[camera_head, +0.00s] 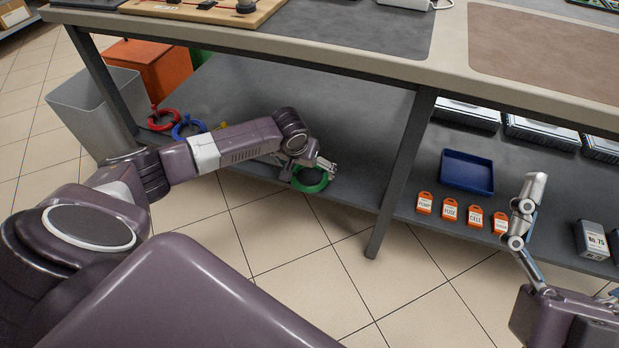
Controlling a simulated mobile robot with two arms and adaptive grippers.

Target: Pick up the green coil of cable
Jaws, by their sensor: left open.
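The green coil of cable (311,187) lies on the lower shelf of the bench, near its front edge and left of the middle leg. My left arm reaches in from the left. My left gripper (328,167) is open at the coil, over its far upper side, and hides part of it. I cannot tell whether the fingers touch the coil. My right gripper (526,222) is at the right, in front of the lower shelf and away from the coil; whether it is open or shut is not clear.
A red coil (163,126) and a blue coil (176,133) lie further left on the lower shelf (365,130); something yellow shows beside my arm. The bench leg (402,170) stands right of the green coil. Orange tags (449,210) and a blue tray (467,156) lie beyond it.

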